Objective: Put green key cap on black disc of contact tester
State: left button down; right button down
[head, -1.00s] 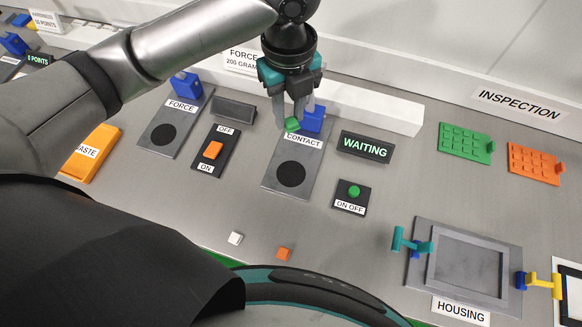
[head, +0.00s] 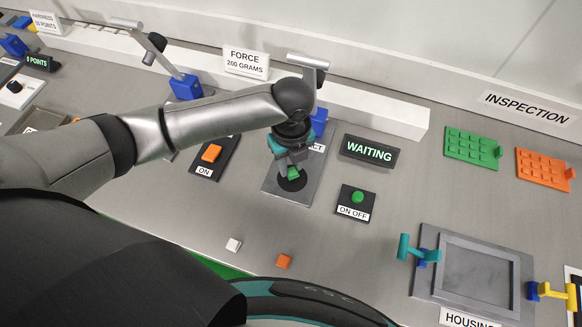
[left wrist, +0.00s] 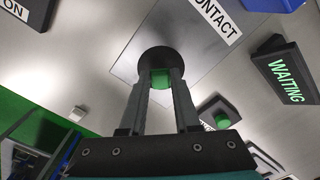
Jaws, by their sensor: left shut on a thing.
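The green key cap (head: 293,173) is held between the fingertips of my left gripper (head: 291,168), which is shut on it. The black disc (head: 291,183) of the contact tester (head: 309,178) is right below or just behind the cap in the head view. In the left wrist view, the cap (left wrist: 160,79) overlaps the lower part of the disc (left wrist: 164,59), between the fingertips (left wrist: 160,76). I cannot tell whether the cap touches the disc. My right gripper is not in view.
The WAITING display (head: 370,150) and a green button box (head: 356,202) stand right of the tester. A blue post (head: 319,121) rises at its back. A white cap (head: 234,245) and an orange cap (head: 284,261) lie in front, with free bench around them.

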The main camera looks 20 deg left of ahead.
aim_at(291, 169)
pick_arm(q)
jog(key=shift+f, duration=1)
jog(key=shift+f, duration=0.1)
jog(key=c, duration=0.6)
grip_release()
jog(key=shift+f, duration=0.1)
jog(key=shift+c, duration=0.2)
notch_tip(291, 169, up, 12)
jog(key=p, duration=0.1)
jog(key=shift+r+p, duration=0.2)
jog(key=shift+p, duration=0.2)
